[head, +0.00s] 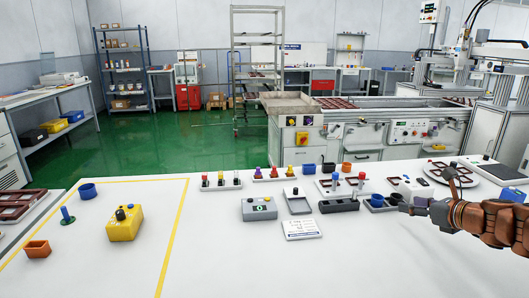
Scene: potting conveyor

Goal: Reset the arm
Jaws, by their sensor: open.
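My arm reaches in from the right edge over the white table (330,265). My gripper (426,194) is at the arm's end, above the right part of the table. It is open, and I see nothing held in it. One dark finger points up and the other reaches left, close to the dark blue cup (377,200) in the picture. I cannot tell how high the gripper is above the table or whether it touches anything.
A yellow box with a black knob (124,223), a blue ring (88,191) and an orange cup (37,249) stand left. A grey box (259,209), a black block (338,206) and a white card (301,229) stand mid-table. The front middle is clear.

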